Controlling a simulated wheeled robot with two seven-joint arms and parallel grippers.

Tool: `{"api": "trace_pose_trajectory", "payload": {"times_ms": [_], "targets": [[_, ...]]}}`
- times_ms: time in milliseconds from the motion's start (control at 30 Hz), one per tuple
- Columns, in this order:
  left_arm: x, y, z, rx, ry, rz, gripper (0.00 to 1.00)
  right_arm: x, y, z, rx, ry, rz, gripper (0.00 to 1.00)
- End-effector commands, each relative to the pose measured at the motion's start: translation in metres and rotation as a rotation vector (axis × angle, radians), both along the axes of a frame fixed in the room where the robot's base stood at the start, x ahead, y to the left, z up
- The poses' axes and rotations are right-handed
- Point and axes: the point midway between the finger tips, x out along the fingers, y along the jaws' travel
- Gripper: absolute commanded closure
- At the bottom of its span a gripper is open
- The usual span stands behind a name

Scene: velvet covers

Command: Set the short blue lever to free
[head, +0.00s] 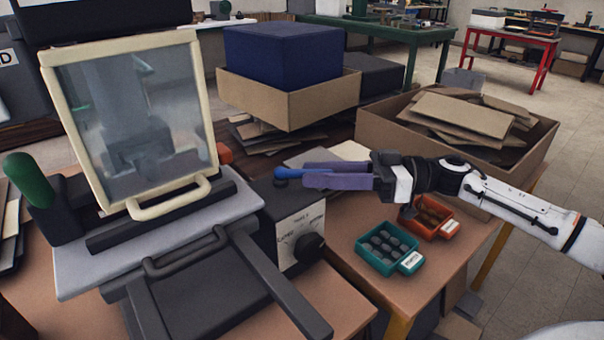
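The short blue lever (285,173) has a rounded blue end and sits above the dark machine box (271,197) near the middle of the head view. My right gripper (305,175) reaches in from the right with two purple fingers pointing left. Its fingertips are at the lever's right part and partly hide it. Whether they grip the lever or only stand around it cannot be told. A white label plate (297,227) with small, unreadable text is on the box's front. My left gripper is not in view.
A framed clear guard (140,202) stands at the left, with a green-handled lever (29,180) beside it. A black knob (309,247) sticks out below the label. Teal (376,262) and orange (420,231) trays lie below my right arm. Cardboard boxes stand behind.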

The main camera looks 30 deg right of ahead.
Motion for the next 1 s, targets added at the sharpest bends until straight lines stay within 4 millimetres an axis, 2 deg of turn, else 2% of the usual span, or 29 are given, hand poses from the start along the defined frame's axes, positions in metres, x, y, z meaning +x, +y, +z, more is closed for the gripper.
{"api": "trace_pose_trajectory", "payload": {"times_ms": [167,433,633,1000], "targets": [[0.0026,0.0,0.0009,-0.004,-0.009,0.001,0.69,0.0005,0.0074,-0.0008,0.0,0.001,-0.007,0.68],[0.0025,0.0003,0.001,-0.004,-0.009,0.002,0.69,0.0008,0.0081,-0.0001,0.001,0.001,-0.008,0.68],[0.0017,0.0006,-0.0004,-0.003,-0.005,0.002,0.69,0.0007,0.008,-0.0002,0.001,0.001,-0.008,1.0],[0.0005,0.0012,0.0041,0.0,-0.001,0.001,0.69,0.0019,0.0068,0.0015,0.001,0.003,-0.025,1.0]]}}
